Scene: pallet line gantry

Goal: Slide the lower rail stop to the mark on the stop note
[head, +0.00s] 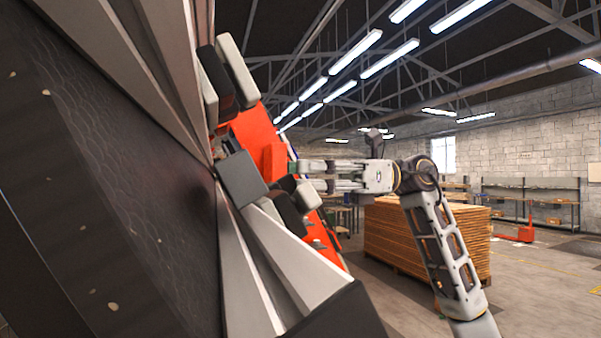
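My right gripper (298,176) reaches in from the right. Its two fingers, one above the other, point left at the orange-red part of the gantry, and a gap shows between them. A small green bit shows at the upper fingertip. I cannot tell whether the fingers touch anything. A dark grey block (241,179) sits on the pale rails (285,252), left of the fingertips. It may be a rail stop, but I cannot tell which one. No readable stop note or mark shows. My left gripper is not in view.
A large dark, scuffed panel (130,190) with pale rails fills the left side, close to the camera. An orange-red plate (256,135) stands beyond it. A stack of brown boards (388,240) stands behind my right arm. Shelving (530,202) lines the back wall.

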